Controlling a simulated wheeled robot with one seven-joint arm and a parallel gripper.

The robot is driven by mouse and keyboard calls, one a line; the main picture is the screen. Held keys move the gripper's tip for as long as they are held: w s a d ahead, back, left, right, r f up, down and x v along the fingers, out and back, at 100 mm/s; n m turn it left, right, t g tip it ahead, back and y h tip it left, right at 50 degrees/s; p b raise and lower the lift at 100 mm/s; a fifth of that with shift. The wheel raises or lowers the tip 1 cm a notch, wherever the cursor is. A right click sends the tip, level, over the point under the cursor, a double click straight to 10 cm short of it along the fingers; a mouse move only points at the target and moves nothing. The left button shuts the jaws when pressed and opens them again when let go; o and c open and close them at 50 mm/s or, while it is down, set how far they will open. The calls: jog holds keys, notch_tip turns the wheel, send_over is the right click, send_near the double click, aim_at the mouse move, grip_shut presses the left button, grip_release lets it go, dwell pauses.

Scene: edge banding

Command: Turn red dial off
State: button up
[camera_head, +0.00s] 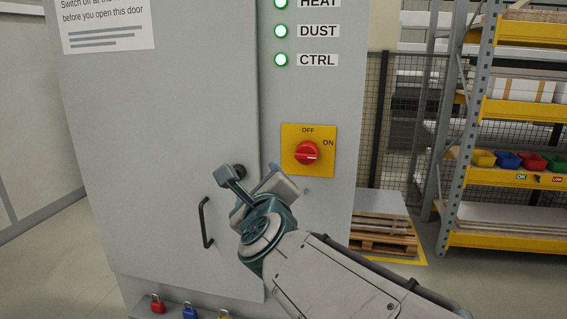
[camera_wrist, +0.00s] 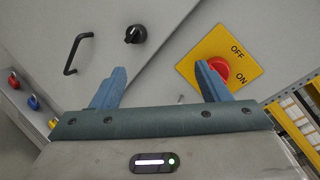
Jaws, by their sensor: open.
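The red dial (camera_head: 307,153) sits on a yellow plate (camera_head: 290,168) marked OFF at the top and ON at the right, on the grey cabinet. Its white mark points right, toward ON. My gripper (camera_head: 252,180) is open and empty, left of and below the dial in the head view. In the wrist view, my gripper (camera_wrist: 160,78) has its two blue fingers spread wide. The right finger covers the left edge of the red dial (camera_wrist: 222,69); whether they touch cannot be told.
A black knob (camera_wrist: 135,34) and a black door handle (camera_head: 205,222) are on the cabinet door. Red (camera_head: 157,304) and blue padlocks hang below. Lamps beside HEAT, DUST and CTRL (camera_head: 281,60) glow green. A shelf rack (camera_head: 463,120) stands right.

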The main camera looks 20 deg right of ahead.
aim_at(305, 155)
jog(key=s+d+r+m+g+h+b, duration=0.15)
jog(key=d+m+h, duration=0.45)
jog(key=m, duration=0.7)
jog(key=x, duration=0.4)
jog(key=p+x, duration=0.1)
jog(key=x, duration=0.4)
jog(key=d+p+x, duration=0.1)
jog(key=x, duration=0.3)
jog(key=shift+s+d, duration=0.1)
jog(key=c, duration=1)
jog(key=shift+o, duration=0.2)
